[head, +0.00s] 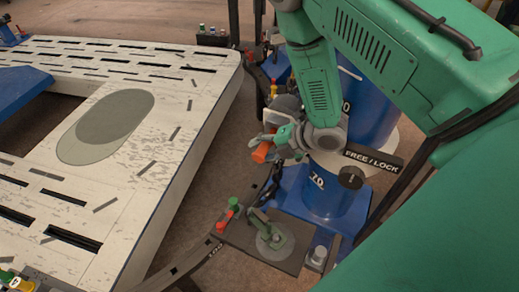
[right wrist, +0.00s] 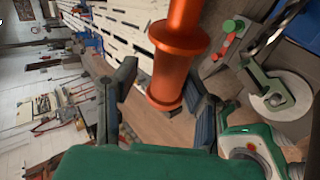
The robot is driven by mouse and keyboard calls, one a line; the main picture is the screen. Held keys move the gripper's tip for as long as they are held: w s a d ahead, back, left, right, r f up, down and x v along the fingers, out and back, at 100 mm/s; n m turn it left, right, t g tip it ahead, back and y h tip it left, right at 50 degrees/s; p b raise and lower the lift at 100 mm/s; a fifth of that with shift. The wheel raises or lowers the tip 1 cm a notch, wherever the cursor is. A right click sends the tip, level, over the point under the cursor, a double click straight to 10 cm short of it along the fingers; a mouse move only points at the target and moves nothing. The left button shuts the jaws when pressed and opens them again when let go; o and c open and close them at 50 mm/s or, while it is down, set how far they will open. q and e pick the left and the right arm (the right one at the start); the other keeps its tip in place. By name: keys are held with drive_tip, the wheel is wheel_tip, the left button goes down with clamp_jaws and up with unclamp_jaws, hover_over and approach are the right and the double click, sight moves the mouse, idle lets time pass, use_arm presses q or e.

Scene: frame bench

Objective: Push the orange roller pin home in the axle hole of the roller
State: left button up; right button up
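The orange roller pin (head: 263,150) is in the air at the end of my right gripper (head: 272,145) in the head view, above the floor right of the white frame. In the right wrist view the pin (right wrist: 176,58) has a wide collar and a thicker end, between the two dark fingers of my right gripper (right wrist: 160,95). The fingers are apart by about the pin's width; the contact on the left side is not clear. The pin's other end runs out of the top of that view. I cannot make out the roller or its axle hole. My left gripper is not in view.
The white slotted frame (head: 115,195) fills the left. Blue drums (head: 330,195) stand under and behind my right arm. A dark plate (head: 235,236) with a green clamp (head: 270,237) is below the gripper. Brown floor (head: 205,185) is free between frame and plate.

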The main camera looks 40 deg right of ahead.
drive_tip(key=v, duration=0.6)
drive_tip(key=shift+s, duration=0.15)
drive_tip(key=shift+s+d+r, duration=0.15)
drive_tip(key=shift+s+r, duration=0.2)
drive_tip(key=shift+r, duration=0.2)
